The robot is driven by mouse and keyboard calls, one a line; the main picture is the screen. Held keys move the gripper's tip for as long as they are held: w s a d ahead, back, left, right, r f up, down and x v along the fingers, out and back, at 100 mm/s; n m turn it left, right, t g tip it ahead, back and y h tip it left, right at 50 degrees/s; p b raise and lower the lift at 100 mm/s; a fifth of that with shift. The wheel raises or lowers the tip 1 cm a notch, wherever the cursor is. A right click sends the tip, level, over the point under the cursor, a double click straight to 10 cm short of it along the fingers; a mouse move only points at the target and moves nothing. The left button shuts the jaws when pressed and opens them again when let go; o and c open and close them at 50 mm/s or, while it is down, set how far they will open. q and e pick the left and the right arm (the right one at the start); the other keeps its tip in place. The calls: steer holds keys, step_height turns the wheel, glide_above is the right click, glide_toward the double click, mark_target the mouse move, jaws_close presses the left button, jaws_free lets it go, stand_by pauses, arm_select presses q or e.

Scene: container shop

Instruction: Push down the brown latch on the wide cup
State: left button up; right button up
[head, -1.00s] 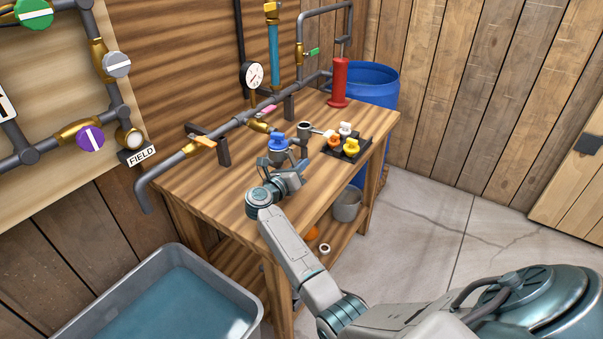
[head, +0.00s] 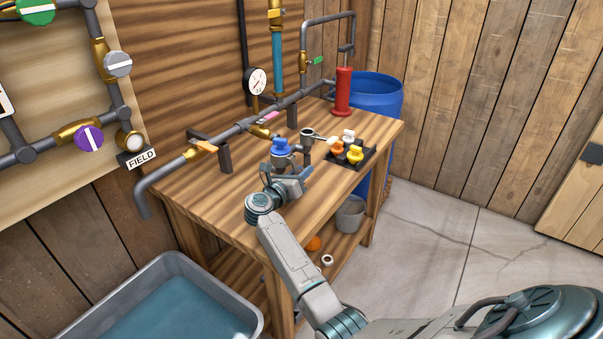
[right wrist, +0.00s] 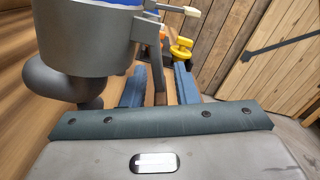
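The wide cup is a grey cylinder (right wrist: 85,45) at the upper left of the right wrist view. In the head view the cup (head: 283,160), with a blue top, sits at the pipe end over the bench. A thin upright lever (right wrist: 159,72) hangs at its right side, grey-brown in this light; I take it for the latch. My right gripper (right wrist: 158,82) is open, with its two blue fingers on either side of the lever. Contact cannot be told. In the head view the right gripper (head: 288,180) is just in front of the cup. My left gripper is not in view.
A dark tray (head: 368,162) with orange, white and yellow knobbed parts stands right of the cup. A red cylinder (head: 343,92) and blue barrel (head: 385,90) are behind. Pipes (head: 240,130) run along the bench (head: 225,190). A water tub (head: 170,262) stands at lower left.

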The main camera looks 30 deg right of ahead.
steer(key=shift+a, duration=0.15)
